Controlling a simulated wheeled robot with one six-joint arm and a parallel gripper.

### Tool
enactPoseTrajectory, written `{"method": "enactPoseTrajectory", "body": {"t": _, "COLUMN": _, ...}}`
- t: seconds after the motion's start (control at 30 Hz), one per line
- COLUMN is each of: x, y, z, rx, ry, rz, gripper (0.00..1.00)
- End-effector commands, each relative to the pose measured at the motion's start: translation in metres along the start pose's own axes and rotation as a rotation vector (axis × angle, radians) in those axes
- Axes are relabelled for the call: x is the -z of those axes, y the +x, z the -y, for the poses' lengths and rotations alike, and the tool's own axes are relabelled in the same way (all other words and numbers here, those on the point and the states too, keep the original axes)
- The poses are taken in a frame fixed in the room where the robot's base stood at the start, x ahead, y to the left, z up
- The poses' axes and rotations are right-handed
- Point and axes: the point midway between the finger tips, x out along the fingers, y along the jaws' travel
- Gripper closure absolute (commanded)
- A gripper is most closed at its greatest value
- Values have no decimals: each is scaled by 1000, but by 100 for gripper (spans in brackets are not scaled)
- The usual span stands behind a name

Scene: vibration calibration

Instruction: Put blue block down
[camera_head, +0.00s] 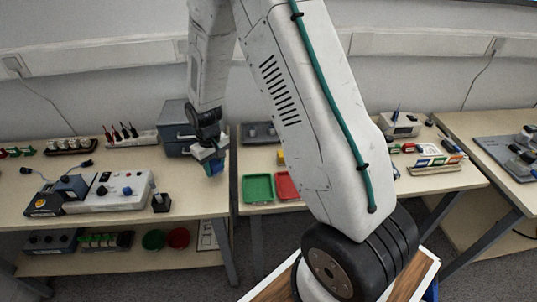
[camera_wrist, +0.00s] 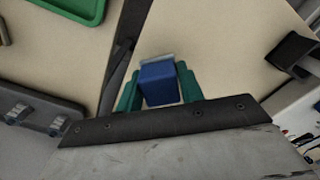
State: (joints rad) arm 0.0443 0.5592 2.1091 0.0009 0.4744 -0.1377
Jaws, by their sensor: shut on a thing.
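The blue block (camera_wrist: 158,84) is between the green fingertips of my gripper (camera_wrist: 160,90) in the wrist view. My gripper is shut on it. In the head view my gripper (camera_head: 212,160) hangs at the right end of the left table (camera_head: 120,170), and the blue block (camera_head: 214,167) shows below its fingers. The wrist view shows a pale surface behind the block, with the dark gap between tables just left of it. I cannot tell how far the block is above the table.
A green tray (camera_head: 257,188) and a red tray (camera_head: 286,186) lie on the middle table. A grey box (camera_head: 176,128) stands behind my gripper. A control box (camera_head: 118,190) and a small black stand (camera_head: 161,202) are to the left. Bare tabletop lies around the stand.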

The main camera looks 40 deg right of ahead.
Motion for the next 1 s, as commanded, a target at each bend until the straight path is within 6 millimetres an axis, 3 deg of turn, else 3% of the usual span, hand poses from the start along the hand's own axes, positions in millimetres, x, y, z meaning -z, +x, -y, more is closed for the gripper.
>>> {"method": "enactPoseTrajectory", "body": {"t": 0.2, "x": -76, "y": -10, "z": -68, "rx": 0, "ry": -311, "rz": 1, "gripper": 84}}
{"method": "enactPoseTrajectory", "body": {"t": 0.3, "x": -117, "y": -13, "z": -92, "rx": -1, "ry": -478, "rz": 0, "gripper": 84}}
{"method": "enactPoseTrajectory", "body": {"t": 0.5, "x": -182, "y": -18, "z": -116, "rx": -1, "ry": -747, "rz": 1, "gripper": 84}}
{"method": "enactPoseTrajectory", "body": {"t": 0.6, "x": -200, "y": -19, "z": -120, "rx": -1, "ry": -827, "rz": 0, "gripper": 84}}
{"method": "enactPoseTrajectory", "body": {"t": 0.77, "x": -200, "y": -18, "z": -123, "rx": -2, "ry": -884, "rz": 0, "gripper": 84}}
{"method": "enactPoseTrajectory", "body": {"t": 1.0, "x": -141, "y": -12, "z": -131, "rx": -1, "ry": -888, "rz": 1, "gripper": 84}}
